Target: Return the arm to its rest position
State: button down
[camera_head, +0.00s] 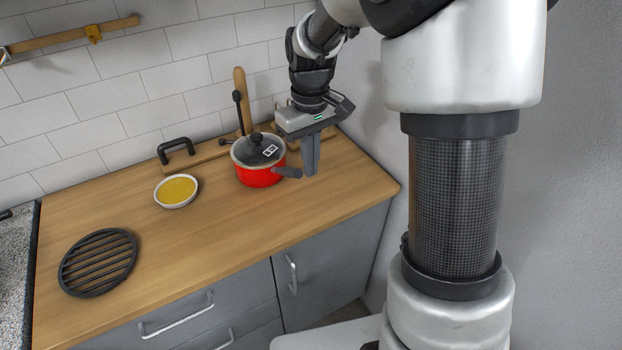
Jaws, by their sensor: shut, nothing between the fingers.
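My gripper (310,171) points down above the right end of the wooden counter (240,225). Its fingers are together with nothing between them. It is just right of a red pot (259,176) with a dark handle and a glass lid (259,149). The fingers appear close to the pot's handle (289,172); I cannot tell whether they touch. My arm reaches down to the gripper from the top of the picture.
A white bowl with yellow contents (177,190) stands left of the pot. A black round trivet (98,262) lies at the front left. A wooden board (211,152) and a tall wooden utensil (242,100) are behind the pot, by the tiled wall. The counter's front middle is clear.

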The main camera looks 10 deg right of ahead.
jog(key=s+d+r+m+t, duration=0.1)
jog(key=s+r+m+t, duration=0.15)
jog(key=s+r, duration=0.9)
jog(key=s+d+r+m+t, duration=0.1)
jog(key=s+r+m+t, duration=0.1)
jog(key=s, duration=0.7)
jog(key=shift+r+t, duration=0.15)
jog(key=shift+t, duration=0.4)
